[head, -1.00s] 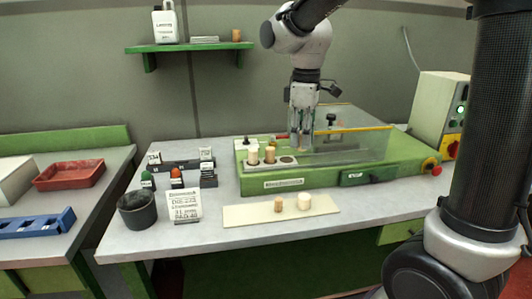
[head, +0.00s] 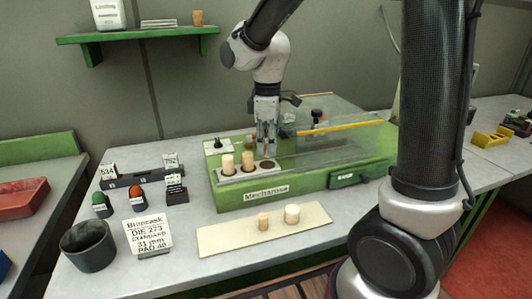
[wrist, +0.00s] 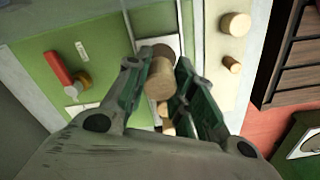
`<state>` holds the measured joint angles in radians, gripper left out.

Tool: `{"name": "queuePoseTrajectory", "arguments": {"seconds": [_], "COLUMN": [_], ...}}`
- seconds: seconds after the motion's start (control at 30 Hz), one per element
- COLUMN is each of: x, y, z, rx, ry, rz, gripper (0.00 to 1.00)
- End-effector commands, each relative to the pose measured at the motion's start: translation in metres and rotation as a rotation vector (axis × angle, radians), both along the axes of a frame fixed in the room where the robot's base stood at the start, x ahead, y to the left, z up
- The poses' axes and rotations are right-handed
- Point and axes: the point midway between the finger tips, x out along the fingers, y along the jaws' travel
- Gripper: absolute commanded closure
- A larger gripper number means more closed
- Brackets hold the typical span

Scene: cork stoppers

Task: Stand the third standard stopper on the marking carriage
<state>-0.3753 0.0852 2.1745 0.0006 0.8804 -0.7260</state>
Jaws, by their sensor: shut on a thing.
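My gripper (head: 266,149) points down just over the right end of the pale marking carriage (head: 243,178). In the wrist view my gripper (wrist: 164,62) is shut on a cork stopper (wrist: 158,80), which sits between the fingertips. In the head view the fingers mostly hide it, and I cannot tell whether it touches the carriage. Two stoppers, a left one (head: 227,165) and a middle one (head: 248,162), stand upright on the carriage. The dark round third seat (head: 267,165) shows at the right, below the fingers. Another stopper (wrist: 168,126) shows partly between the fingers in the wrist view.
A clear guard (head: 335,140) with yellow edges stands right of my gripper. A dark cup (head: 88,246), sign card (head: 148,236) and stamps stand at left.

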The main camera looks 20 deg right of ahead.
Motion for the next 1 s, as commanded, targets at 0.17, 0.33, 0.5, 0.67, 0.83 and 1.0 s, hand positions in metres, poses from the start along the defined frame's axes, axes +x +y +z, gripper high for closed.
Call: {"name": "queuePoseTrajectory", "arguments": {"seconds": [0.17,0.33,0.5,0.67,0.83,1.0], "x": [0.000,0.000,0.000,0.000,0.000,0.000], "y": [0.000,0.000,0.000,0.000,0.000,0.000], "z": [-0.025,-0.028,-0.029,-0.031,-0.030,-0.029], "rx": [-0.001,0.000,0.000,0.000,0.000,0.000], "ry": [0.003,0.001,0.001,0.001,0.001,0.001], "rz": [0.000,0.000,0.000,0.000,0.000,0.000], "gripper": [0.84,0.84,0.84,0.59,0.54,0.54]}}
